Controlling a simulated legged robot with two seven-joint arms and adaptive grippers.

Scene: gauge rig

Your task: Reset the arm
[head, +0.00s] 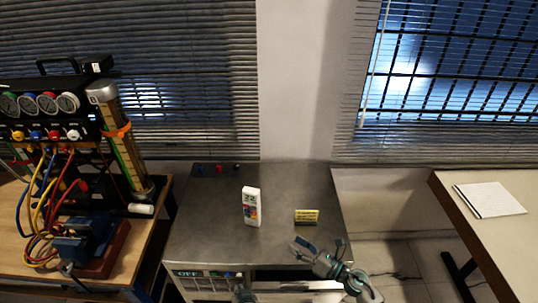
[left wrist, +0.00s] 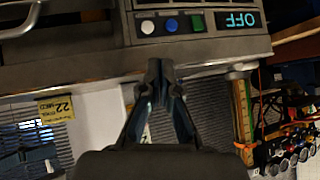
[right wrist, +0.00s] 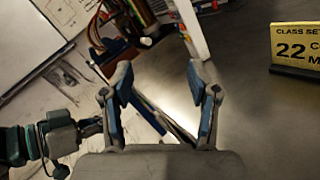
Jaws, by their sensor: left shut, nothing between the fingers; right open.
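My right gripper (head: 321,250) is open and empty above the front right of the grey metal table. Its two spread fingers show in the right wrist view (right wrist: 158,80). My left gripper (head: 243,295) is at the bottom edge of the head view, at the table's front, mostly cut off. In the left wrist view its fingertips (left wrist: 160,72) are together with nothing between them, close to the table's front edge in the picture. A white handheld meter (head: 251,206) stands upright on the table. A small yellow sign (head: 306,216) reading 22 stands to its right, near my right gripper.
A front panel (left wrist: 200,24) shows OFF beside green, blue and white buttons. A gauge rig (head: 50,105) with hoses and a blue vise (head: 85,235) stands on the wooden bench at left. A desk with paper (head: 490,199) is at right. The table's back is mostly clear.

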